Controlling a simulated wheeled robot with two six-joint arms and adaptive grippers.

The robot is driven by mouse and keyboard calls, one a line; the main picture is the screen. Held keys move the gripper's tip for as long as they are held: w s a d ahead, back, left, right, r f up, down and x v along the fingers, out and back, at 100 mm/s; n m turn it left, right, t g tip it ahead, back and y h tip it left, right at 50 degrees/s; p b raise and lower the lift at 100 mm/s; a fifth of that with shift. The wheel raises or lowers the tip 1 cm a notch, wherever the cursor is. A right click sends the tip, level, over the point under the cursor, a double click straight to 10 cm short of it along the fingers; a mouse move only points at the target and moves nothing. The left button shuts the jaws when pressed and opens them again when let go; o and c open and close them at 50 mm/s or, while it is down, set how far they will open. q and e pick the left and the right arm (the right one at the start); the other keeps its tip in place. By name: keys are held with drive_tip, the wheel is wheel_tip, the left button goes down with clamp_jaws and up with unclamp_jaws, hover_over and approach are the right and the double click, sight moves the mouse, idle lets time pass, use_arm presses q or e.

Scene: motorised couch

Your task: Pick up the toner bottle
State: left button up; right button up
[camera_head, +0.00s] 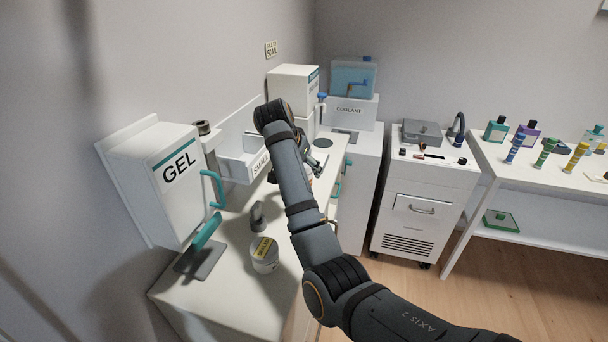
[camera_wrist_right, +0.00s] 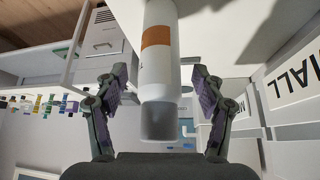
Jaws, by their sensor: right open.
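A white bottle with an orange-brown band and a grey end (camera_wrist_right: 160,80), which looks like the toner bottle, fills the middle of the right wrist view. My right gripper (camera_wrist_right: 160,106) is open, with one finger on each side of the bottle and a visible gap on both sides. In the head view my right gripper (camera_head: 316,164) is over the far part of the white counter, partly behind my own arm. The bottle is mostly hidden there. My left gripper is not in view.
A white bin marked SMALL (camera_head: 239,163) stands along the wall beside the gripper. The GEL dispenser (camera_head: 178,180) and a round labelled container (camera_head: 264,256) are nearer. A coolant box (camera_head: 349,112) stands behind. A wheeled cabinet (camera_head: 424,205) is to the right.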

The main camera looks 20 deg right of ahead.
drive_tip(key=shift+x, duration=0.9)
drive_tip(key=shift+r, duration=0.1)
